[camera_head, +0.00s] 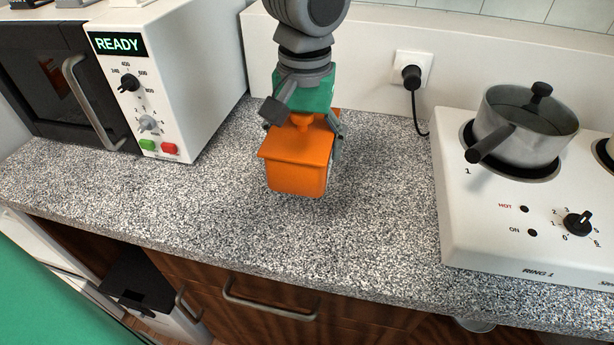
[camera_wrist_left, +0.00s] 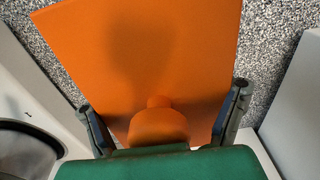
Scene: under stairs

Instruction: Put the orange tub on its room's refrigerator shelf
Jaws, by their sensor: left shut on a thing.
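The orange tub (camera_head: 297,172) is at the middle of the speckled counter in the head view, with a lid that has a round knob. My left gripper (camera_head: 305,128) comes down from above and is shut on the tub, its fingers at the lid's knob and edges. In the left wrist view the tub's orange lid (camera_wrist_left: 145,55) fills the middle, with the fingers of my left gripper (camera_wrist_left: 165,115) on both sides of the knob. I cannot tell whether the tub's base touches the counter. The refrigerator shelf is not clearly seen. My right gripper is not in view.
A white microwave (camera_head: 185,60) stands at the left. A white hob (camera_head: 480,225) with a grey saucepan (camera_head: 522,130) stands at the right. A plugged socket (camera_head: 412,72) is on the back wall. The speckled counter (camera_head: 370,240) is clear in front of the tub.

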